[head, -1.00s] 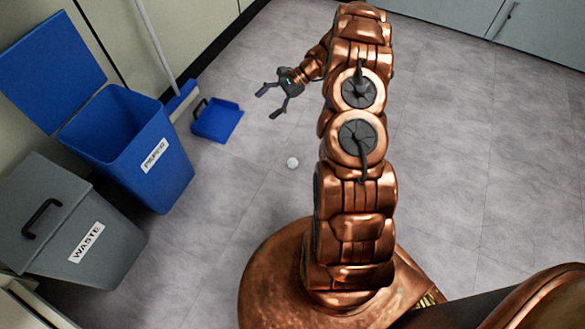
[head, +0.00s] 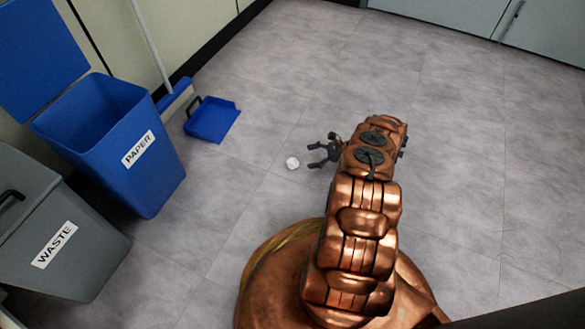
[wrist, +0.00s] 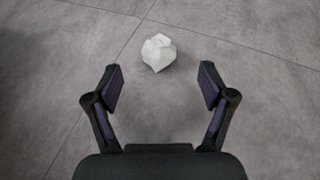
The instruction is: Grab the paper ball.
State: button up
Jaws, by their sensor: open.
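The white crumpled paper ball (head: 292,163) lies on the grey tiled floor, left of my gripper (head: 312,155) in the head view. My gripper is low, with its fingers pointing left toward the ball. In the wrist view, the paper ball (wrist: 158,53) lies ahead of the fingertips, roughly centred between them. My gripper (wrist: 158,78) is open and empty there, and its two fingers stand wide apart. The ball looks clear of both fingers.
A blue bin labelled PAPER (head: 150,170) with its lid open and a grey bin labelled WASTE (head: 75,255) stand at the left. A blue dustpan (head: 212,122) and a broom (head: 175,95) are by the wall. The floor around the ball is clear.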

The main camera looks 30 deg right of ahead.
aim_at(297, 162)
jog(key=shift+s+d+f, duration=0.1)
jog(key=shift+s+f, duration=0.15)
jog(key=shift+f, duration=0.6)
jog(key=shift+b+x, duration=0.55)
jog(key=shift+x, duration=3.25)
jog(key=shift+r, duration=0.2)
jog(key=c, duration=0.8)
